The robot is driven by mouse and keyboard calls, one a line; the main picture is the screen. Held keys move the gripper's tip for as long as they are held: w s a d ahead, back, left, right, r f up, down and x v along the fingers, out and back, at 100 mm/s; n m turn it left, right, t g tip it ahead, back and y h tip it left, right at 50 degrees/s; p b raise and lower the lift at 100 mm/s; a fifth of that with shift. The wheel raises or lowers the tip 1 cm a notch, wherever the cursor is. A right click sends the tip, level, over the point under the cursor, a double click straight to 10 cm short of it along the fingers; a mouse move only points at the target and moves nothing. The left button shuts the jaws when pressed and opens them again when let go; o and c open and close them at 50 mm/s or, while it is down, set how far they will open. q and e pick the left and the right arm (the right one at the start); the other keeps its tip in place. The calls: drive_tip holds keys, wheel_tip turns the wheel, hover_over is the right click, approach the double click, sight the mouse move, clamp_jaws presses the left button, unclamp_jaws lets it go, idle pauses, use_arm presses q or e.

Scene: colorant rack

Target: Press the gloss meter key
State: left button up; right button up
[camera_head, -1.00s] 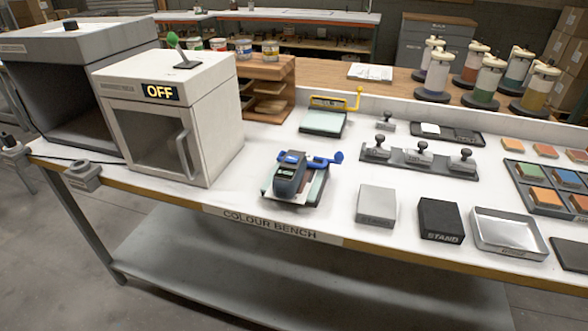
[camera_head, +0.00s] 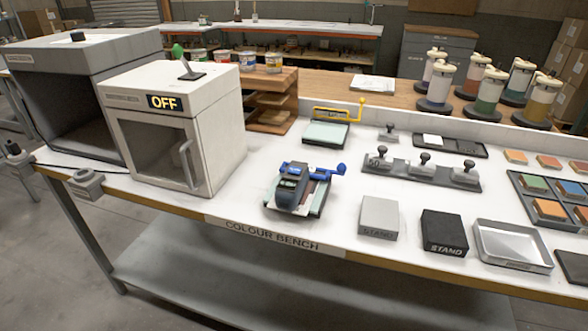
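The gloss meter seems to be the dark blue-grey handheld device (camera_head: 288,195) in the middle of the bench, near its front edge. It has a small greenish display on top; its key is too small to make out. Neither of my grippers shows in the head view.
A white cabinet marked OFF (camera_head: 176,130) stands left of the device, with a larger grey booth (camera_head: 80,95) beyond. A grey block (camera_head: 379,217), a black STAND block (camera_head: 444,233) and a metal tray (camera_head: 512,246) sit to the right. Bare bench top surrounds the device.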

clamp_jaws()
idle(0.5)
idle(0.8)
